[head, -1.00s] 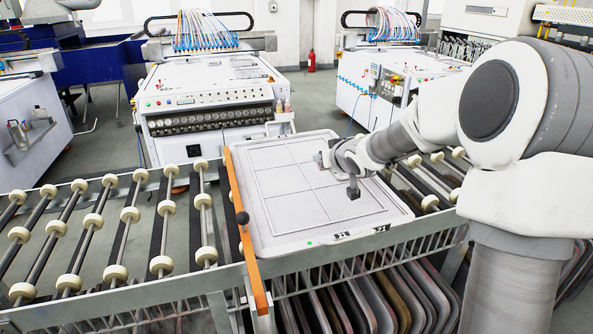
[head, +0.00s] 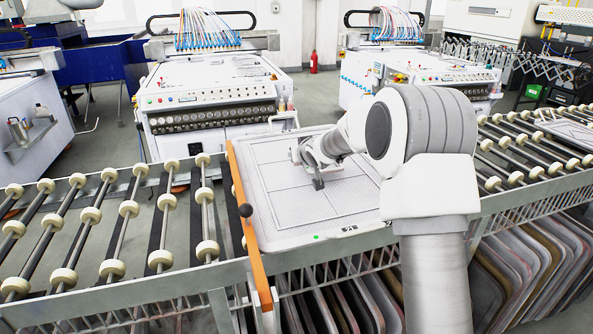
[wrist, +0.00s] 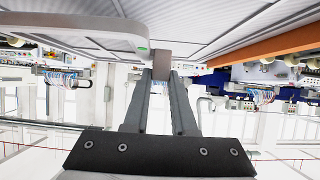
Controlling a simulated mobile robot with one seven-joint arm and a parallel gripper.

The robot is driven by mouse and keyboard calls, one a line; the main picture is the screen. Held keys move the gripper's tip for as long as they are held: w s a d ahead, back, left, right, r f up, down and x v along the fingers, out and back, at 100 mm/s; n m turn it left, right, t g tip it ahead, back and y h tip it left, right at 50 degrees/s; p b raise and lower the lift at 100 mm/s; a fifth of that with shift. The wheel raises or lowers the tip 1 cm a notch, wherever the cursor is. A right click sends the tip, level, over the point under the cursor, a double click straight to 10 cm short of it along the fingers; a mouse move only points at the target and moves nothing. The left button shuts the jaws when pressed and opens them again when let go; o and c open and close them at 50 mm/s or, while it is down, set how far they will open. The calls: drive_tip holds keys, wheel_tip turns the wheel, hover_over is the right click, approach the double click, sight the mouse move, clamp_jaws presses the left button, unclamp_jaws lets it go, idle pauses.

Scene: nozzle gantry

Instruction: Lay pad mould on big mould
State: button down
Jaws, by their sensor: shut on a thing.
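The big mould (head: 286,232) is a large pale tray with a grid of raised lines, lying flat on the roller table. My gripper (head: 318,183) points down over its middle. In the wrist view my gripper (wrist: 162,78) is shut, with a small grey-brown block (wrist: 161,67) between its fingertips. I take this block to be the pad mould. It looks small and dark in the head view. I cannot tell whether it touches the big mould. My arm hides the big mould's right side.
Rollers (head: 128,208) lie free to the left. More rollers (head: 520,150) lie to the right. White machines (head: 215,100) stand behind. Several trays (head: 520,270) stand in a rack below.

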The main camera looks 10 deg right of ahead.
sight(297, 165)
drive_tip(key=shift+w+a+f, duration=0.1)
drive_tip(key=shift+w+a, duration=0.05)
drive_tip(key=shift+w, duration=0.05)
wheel_tip(297, 165, down, 4)
drive_tip(key=shift+r+b, duration=0.1)
drive_tip(key=shift+b, duration=0.6)
drive_tip(key=c, duration=0.7)
unclamp_jaws()
drive_tip(key=shift+c, duration=0.2)
drive_tip(key=shift+s, duration=0.1)
